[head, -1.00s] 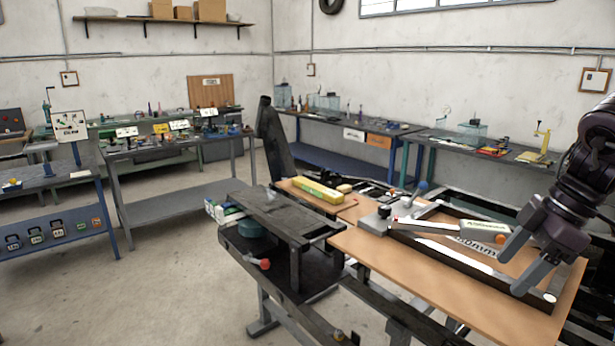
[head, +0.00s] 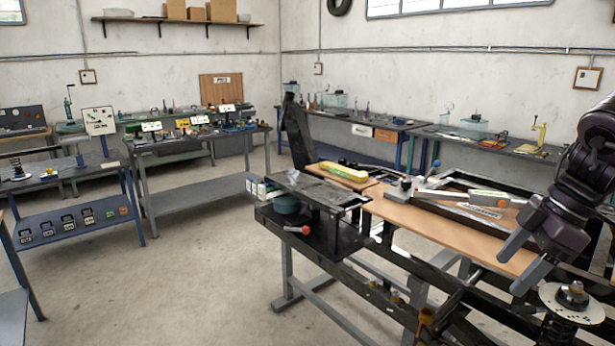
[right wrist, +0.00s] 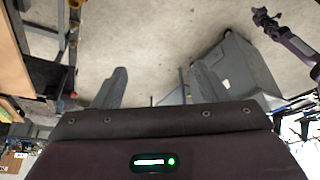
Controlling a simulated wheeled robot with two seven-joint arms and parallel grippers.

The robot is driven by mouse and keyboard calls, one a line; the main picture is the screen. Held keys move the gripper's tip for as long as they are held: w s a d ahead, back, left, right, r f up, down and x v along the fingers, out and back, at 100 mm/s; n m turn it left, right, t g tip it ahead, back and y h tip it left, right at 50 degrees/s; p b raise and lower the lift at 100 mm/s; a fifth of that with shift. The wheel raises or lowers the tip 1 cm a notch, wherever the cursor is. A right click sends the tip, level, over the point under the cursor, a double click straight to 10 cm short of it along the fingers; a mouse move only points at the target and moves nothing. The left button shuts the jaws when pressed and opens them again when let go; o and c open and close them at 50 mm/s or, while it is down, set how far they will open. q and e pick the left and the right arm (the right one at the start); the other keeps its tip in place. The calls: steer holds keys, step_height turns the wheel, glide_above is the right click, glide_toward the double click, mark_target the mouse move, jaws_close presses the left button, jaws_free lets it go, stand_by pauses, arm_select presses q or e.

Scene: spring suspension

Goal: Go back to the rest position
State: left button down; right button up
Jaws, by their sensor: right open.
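My right gripper (head: 518,265) is at the right of the head view. Its fingers are spread and empty, above the near edge of the wooden board on the workbench. The right wrist view shows the open fingers (right wrist: 160,88) with grey floor beyond and nothing between them. My left gripper does not show in the head view. A spring assembly with a round white top plate (head: 572,300) stands at the lower right, below my right gripper. A white-and-grey tool with an orange end (head: 465,196) lies by the black frame on the board.
The dark workbench (head: 335,262) fills the middle and right. Another spring (head: 17,168) stands on the left table. The floor (head: 190,270) between is clear.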

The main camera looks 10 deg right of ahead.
steer(key=w+d+f+m+t, duration=0.15)
steer(key=d+f, duration=0.25)
steer(key=f, duration=0.4)
steer(key=w+d+f+t+y, duration=0.1)
steer(key=w+d+f+t, duration=0.2)
steer(key=f, duration=0.5)
steer(key=w+d+f+m+t, duration=0.1)
steer(key=w+d+f, duration=0.1)
steer(key=d+f, duration=0.45)
steer(key=s+a+f+m+h, duration=0.1)
steer(key=s+f+m, duration=0.15)
steer(key=f, duration=1.05)
steer(key=s+f+m+h, duration=0.2)
steer(key=s+f, duration=0.2)
steer(key=f, duration=1)
steer(key=s+a+f+m+g+h, duration=0.1)
steer(key=s+a+f, duration=0.4)
steer(key=s+f, duration=0.3)
steer(key=s+a+f+m+g+h, duration=0.1)
steer(key=s+a+f, duration=0.45)
steer(key=f, duration=0.55)
steer(key=s+a+f+g, duration=0.2)
steer(key=s+a+f, duration=0.3)
steer(key=s+a, duration=0.5)
steer(key=s+a+f+g, duration=0.2)
steer(key=s+a+f, duration=0.3)
steer(key=s+a, duration=0.4)
steer(key=a, duration=0.3)
steer(key=shift+s+f+m+g, duration=0.35)
steer(key=shift+s+m, duration=0.05)
